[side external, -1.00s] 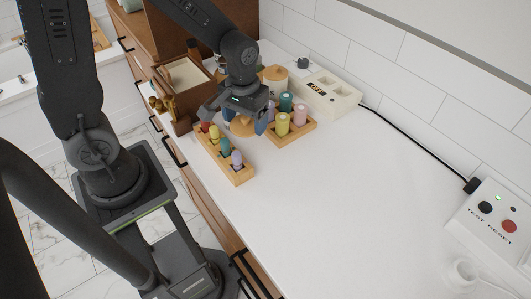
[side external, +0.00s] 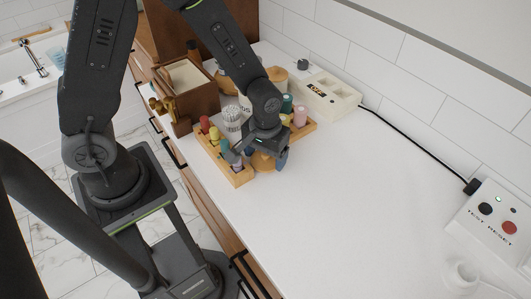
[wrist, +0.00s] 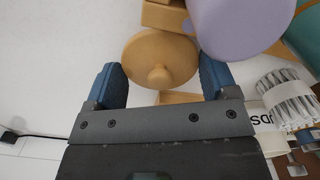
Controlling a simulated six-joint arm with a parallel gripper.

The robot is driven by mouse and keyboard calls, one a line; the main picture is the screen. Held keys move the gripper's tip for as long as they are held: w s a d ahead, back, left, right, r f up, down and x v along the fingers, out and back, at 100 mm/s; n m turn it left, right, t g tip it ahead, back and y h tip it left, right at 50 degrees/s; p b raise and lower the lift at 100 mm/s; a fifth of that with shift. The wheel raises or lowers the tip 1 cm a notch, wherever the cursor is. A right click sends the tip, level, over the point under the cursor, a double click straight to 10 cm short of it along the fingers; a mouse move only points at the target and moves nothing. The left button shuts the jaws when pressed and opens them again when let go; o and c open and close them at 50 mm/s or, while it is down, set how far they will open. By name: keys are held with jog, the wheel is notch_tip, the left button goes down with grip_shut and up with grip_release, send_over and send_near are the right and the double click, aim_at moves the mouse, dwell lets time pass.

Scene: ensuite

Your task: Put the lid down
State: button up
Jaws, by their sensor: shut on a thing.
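My gripper (side external: 264,156) is shut on the round wooden lid (side external: 262,163), beside the front peg rack. In the wrist view the lid (wrist: 160,62) sits between the two blue fingers (wrist: 162,80), its round knob facing the camera. Whether the lid's underside touches the counter or rack cannot be told. The white jar (side external: 232,125) stands behind the gripper, uncovered, with cotton buds showing at its top; it also shows at the right of the wrist view (wrist: 270,114).
The front wooden rack (side external: 238,177) holds several coloured pegs, close to the lid. Another rack (side external: 308,128) stands behind my gripper. A brown box (side external: 190,95) is at the back left, a cream box (side external: 328,95) at the back.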

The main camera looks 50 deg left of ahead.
jog(key=shift+f, duration=0.1)
jog(key=o, duration=0.8)
notch_tip(320, 180, up, 12)
jog(key=s+a+r+m+t, duration=0.4)
jog(key=s+a+r+t, duration=0.1)
jog(key=s+r, duration=0.6)
jog(key=shift+s+r+m+t, duration=0.15)
jog(key=shift+r+m+t, duration=0.15)
jog(key=shift+r, duration=0.3)
